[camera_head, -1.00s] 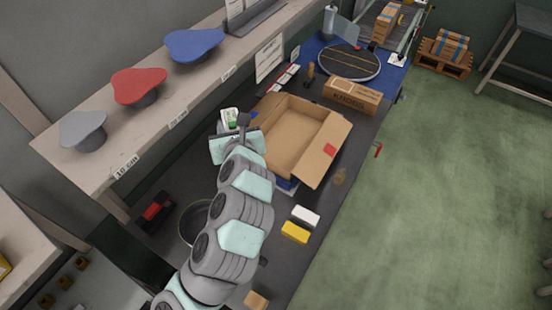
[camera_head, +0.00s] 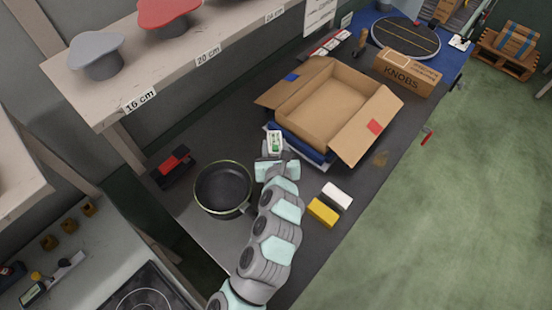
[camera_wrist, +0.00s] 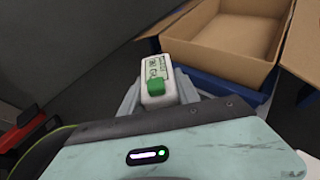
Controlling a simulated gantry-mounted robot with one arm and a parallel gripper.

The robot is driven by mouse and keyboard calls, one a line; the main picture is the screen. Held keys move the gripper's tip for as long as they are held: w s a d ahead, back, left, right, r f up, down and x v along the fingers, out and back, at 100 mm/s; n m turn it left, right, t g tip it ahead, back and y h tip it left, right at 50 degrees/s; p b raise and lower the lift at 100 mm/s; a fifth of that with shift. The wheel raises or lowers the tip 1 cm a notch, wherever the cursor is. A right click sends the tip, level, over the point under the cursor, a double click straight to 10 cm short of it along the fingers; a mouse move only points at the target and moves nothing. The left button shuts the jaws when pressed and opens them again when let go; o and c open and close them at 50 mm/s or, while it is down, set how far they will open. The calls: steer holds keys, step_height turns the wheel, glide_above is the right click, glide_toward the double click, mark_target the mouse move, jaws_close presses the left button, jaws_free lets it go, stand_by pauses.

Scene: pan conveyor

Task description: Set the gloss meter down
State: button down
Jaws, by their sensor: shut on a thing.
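The gloss meter (camera_head: 275,141) is a small white box with a green patch and a printed label. It also shows in the wrist view (camera_wrist: 156,80), upright between my fingers. My gripper (camera_head: 273,157) is shut on it, between the pan and the open carton. I cannot tell whether the meter's underside touches the bench.
An open empty carton (camera_head: 371,137) on a blue base stands right of my gripper. A dark pan (camera_head: 224,188) sits left. A black-and-red device (camera_head: 174,167) lies farther left. Yellow (camera_head: 322,212) and white (camera_head: 337,195) blocks lie at the front right.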

step_height(320, 180, down, 6)
steer(key=shift+f+b, duration=0.1)
steer(key=shift+b, duration=0.45)
steer(key=c, duration=0.9)
jaws_free()
